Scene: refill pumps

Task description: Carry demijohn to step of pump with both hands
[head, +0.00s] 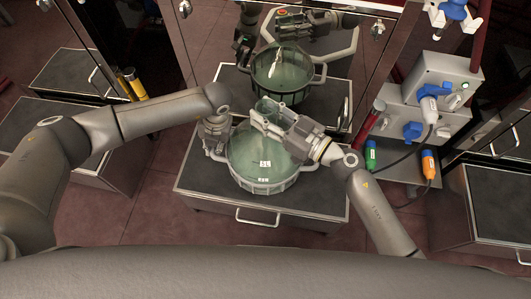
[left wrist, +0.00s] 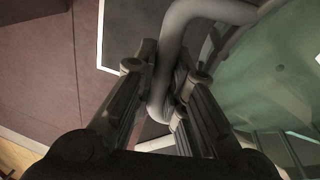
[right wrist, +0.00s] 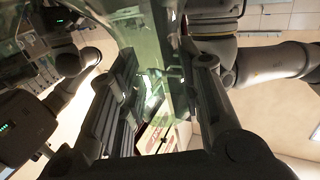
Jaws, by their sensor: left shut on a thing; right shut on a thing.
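The demijohn (head: 262,160) is a green glass bottle in a pale basket with side handles, upright over the dark-topped step (head: 325,187) of the pump; I cannot tell whether its base touches the step. My left gripper (head: 213,148) is shut on the basket's left handle, a grey bar (left wrist: 168,75) between its fingers in the left wrist view. My right gripper (head: 264,118) is shut on the demijohn's neck, which shows as green glass (right wrist: 150,50) between its fingers in the right wrist view. The right gripper partly hides the neck.
The pump's shiny front (head: 205,45) stands behind and mirrors the demijohn and gripper. To the right are grey socket boxes (head: 435,95) with cables, a green plug (head: 371,155) and an orange plug (head: 428,163). Other steps stand at left (head: 105,150) and right (head: 500,200).

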